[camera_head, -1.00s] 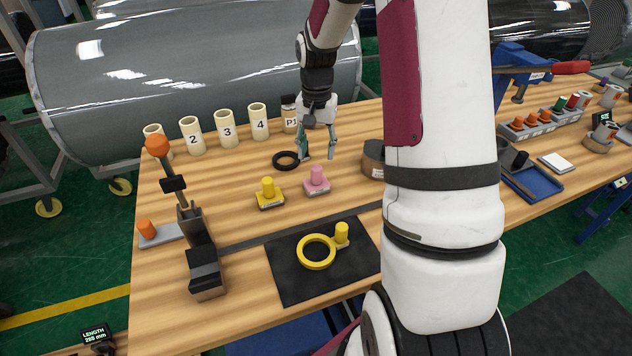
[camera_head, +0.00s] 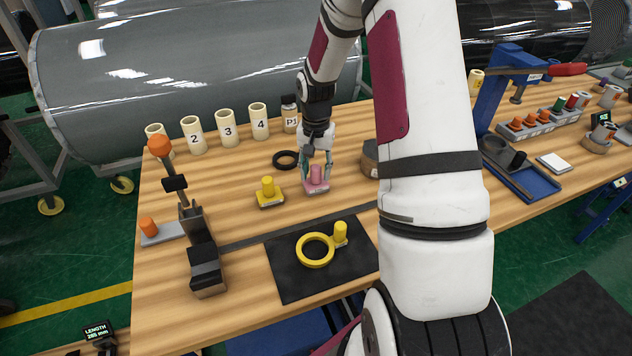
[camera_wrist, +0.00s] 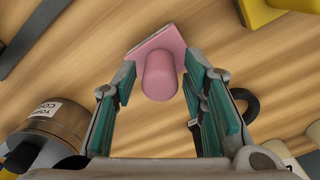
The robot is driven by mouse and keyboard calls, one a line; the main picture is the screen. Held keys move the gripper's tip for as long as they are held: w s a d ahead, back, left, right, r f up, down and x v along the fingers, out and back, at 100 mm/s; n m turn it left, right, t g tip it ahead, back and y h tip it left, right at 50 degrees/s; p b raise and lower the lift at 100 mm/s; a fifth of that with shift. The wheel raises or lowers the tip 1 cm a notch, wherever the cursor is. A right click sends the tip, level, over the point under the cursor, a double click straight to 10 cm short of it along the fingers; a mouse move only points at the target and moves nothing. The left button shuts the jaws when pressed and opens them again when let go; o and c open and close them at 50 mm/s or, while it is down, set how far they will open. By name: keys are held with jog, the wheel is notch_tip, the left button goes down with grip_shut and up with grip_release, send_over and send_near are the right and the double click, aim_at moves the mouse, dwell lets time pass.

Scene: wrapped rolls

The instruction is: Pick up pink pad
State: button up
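The pink pad (camera_head: 317,184) is a flat pink block with an upright pink peg, standing on the wooden table. In the wrist view its peg (camera_wrist: 160,76) lies between my two fingers, with the square base behind it. My gripper (camera_head: 316,177) is low over the pad, one finger on each side of the peg. In the wrist view my gripper (camera_wrist: 161,98) is open, with gaps showing between the peg and the teal finger pads. The pad rests on the table.
A yellow pad (camera_head: 269,193) stands just left of the pink one. A black ring (camera_head: 286,159) lies behind, and a brown round container (camera_head: 370,157) stands to the right. A black mat (camera_head: 288,283) with a yellow ring (camera_head: 315,250) lies in front.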

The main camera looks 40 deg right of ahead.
grip_shut()
notch_tip(320, 180, up, 10)
jog(key=shift+r+b, duration=0.1)
jog(key=shift+b, duration=0.3)
